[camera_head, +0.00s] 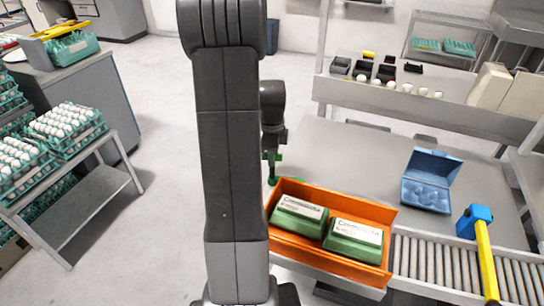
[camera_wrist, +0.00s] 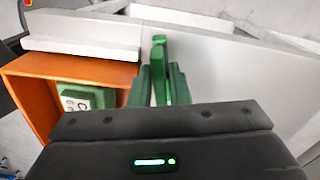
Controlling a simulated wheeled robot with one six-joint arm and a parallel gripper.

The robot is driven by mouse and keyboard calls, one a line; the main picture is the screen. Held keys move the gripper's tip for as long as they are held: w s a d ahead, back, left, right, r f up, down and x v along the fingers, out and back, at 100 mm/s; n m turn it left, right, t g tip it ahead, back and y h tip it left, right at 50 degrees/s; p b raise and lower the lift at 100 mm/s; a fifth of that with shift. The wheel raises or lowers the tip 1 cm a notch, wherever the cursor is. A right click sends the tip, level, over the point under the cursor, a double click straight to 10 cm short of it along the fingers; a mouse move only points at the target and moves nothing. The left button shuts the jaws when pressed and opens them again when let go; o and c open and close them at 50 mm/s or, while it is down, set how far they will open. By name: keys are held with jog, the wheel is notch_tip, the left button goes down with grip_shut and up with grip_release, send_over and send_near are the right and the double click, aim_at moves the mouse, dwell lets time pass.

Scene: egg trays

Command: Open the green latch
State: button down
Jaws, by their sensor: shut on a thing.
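The green latch (camera_wrist: 159,52) is a narrow upright green piece in the wrist view, at the edge of the grey table beside the orange crate. My gripper (camera_wrist: 160,82) has green fingers, one on each side of the latch, and is shut on it. In the head view the green latch (camera_head: 272,172) shows small at the crate's far left corner, just right of my arm column. My gripper (camera_head: 271,155) comes down onto it from above. The latch's lower part is hidden by the fingers and my gripper body in the wrist view.
The orange crate (camera_head: 325,268) holds two labelled green egg cartons (camera_head: 299,219). An open blue carton (camera_head: 429,183) lies on the grey table (camera_head: 345,155). A roller conveyor (camera_head: 445,265) and a blue-and-yellow post (camera_head: 482,240) stand at right. Egg racks (camera_head: 60,225) stand at left.

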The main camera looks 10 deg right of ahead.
jog(key=n, duration=1.2)
jog(key=shift+b, duration=0.35)
jog(key=shift+n, duration=1.7)
jog(key=c, duration=1.4)
grip_release()
jog(key=shift+o, duration=0.2)
notch_tip(320, 180, up, 14)
jog(key=shift+f, duration=0.1)
